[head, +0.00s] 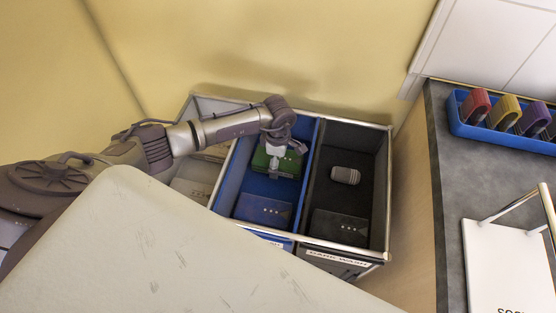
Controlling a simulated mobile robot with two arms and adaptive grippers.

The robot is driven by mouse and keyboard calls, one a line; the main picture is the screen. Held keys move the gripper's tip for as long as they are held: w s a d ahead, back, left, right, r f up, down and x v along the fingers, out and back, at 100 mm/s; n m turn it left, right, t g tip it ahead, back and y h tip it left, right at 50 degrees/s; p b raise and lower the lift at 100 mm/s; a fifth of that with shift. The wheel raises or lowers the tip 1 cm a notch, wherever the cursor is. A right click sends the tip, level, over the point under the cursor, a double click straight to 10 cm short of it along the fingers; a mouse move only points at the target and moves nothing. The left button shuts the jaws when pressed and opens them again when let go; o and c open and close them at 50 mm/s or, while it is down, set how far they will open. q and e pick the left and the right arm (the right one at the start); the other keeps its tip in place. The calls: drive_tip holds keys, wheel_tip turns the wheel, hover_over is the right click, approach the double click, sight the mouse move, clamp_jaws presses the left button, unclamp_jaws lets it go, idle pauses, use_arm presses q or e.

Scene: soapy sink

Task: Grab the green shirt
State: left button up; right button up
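A green folded item (290,165), which looks like the green shirt, is in the blue-lined middle compartment (254,190) of the sorter. My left arm reaches in from the left over the sorter's left section. My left gripper (274,163) points down at the green item, and green shows on both sides of it. The gripper hides the item's middle, and its fingertips are too small to tell whether they are closed on it. My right gripper is not in view.
The sorter's right compartment (322,195) is dark, labelled for dark wash, and holds a grey rounded item (345,175). A pale left compartment (196,178) is partly under my arm. A grey counter (449,190) at right carries a blue tray (498,138) of coloured items and a white board (505,265).

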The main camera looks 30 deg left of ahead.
use_arm(q)
drive_tip(key=shift+c, duration=0.2)
drive_tip(key=c, duration=1.1)
